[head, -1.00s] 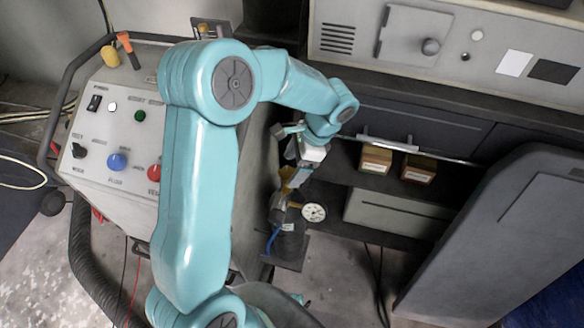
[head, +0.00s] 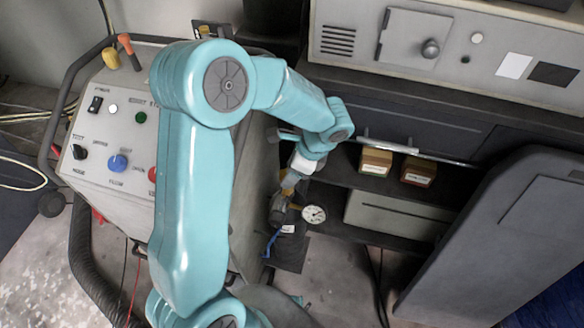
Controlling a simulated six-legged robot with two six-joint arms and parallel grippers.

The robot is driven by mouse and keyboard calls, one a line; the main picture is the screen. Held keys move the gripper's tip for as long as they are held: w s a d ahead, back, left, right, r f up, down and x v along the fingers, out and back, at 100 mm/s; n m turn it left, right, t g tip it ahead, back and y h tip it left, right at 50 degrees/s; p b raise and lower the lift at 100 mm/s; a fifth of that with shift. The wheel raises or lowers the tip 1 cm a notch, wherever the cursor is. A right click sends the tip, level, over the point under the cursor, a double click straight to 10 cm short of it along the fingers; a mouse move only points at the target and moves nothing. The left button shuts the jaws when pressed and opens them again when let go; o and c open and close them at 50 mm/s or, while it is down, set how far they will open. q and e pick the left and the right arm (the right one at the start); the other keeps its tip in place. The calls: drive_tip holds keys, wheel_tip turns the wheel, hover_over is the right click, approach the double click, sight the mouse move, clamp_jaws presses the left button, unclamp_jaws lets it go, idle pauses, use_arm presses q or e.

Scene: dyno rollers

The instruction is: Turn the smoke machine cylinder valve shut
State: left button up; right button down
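The smoke machine cylinder's valve fitting (head: 279,207) is a small grey-brown piece beside the machine's side panel. A round white dial gauge (head: 313,214) sticks out to its right, and a blue hose (head: 270,243) hangs below. My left arm comes up from the bottom and bends over, and its gripper (head: 289,186) points down at the top of the valve fitting. The fingers are small and partly hidden, so I cannot tell whether they are open or touch the valve. The valve's handle cannot be made out clearly. My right gripper is not in view.
The control panel (head: 105,165) with knobs and buttons stands left of my arm. Two small boxes, one yellow-labelled (head: 375,161) and one red-labelled (head: 418,171), sit on the shelf to the right. A large grey panel (head: 495,235) stands at the right.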

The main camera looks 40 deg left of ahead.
use_arm(q)
drive_tip(key=o, duration=1)
drive_tip(key=shift+o, duration=0.2)
drive_tip(key=p+v, duration=0.2)
drive_tip(key=v, duration=1.4)
drive_tip(key=shift+d+p, duration=0.2)
drive_tip(key=shift+p, duration=0.1)
